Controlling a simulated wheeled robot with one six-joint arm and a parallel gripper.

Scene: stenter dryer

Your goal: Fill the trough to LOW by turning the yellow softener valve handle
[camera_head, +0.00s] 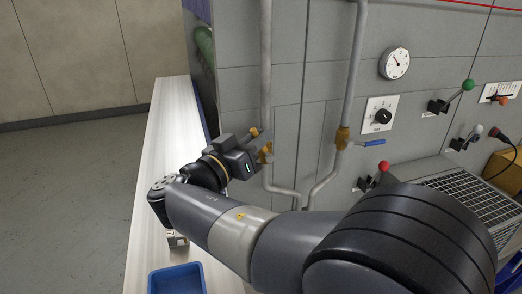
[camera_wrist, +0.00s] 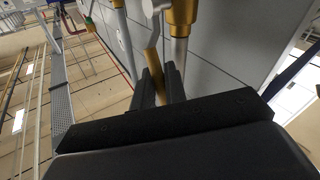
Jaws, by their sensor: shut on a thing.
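The yellow valve handle (camera_wrist: 154,70) stands between the two dark fingers of my gripper (camera_wrist: 160,82) in the wrist view, and the fingers are shut on it. Its brass valve body (camera_wrist: 183,12) is just beyond the fingertips on a grey pipe. In the head view my gripper (camera_head: 252,142) reaches the left pipe. The brass valve body (camera_head: 265,154) shows beside it, and the handle is mostly hidden by my gripper. I cannot make out the trough's liquid level or a LOW mark.
A second valve with a blue handle (camera_head: 372,143) sits on the right pipe. The grey panel carries a gauge (camera_head: 394,63), a black knob (camera_head: 382,116), and levers with green (camera_head: 468,85) and red (camera_head: 384,166) balls. A blue bin (camera_head: 176,280) is at the bottom. Floor at left is clear.

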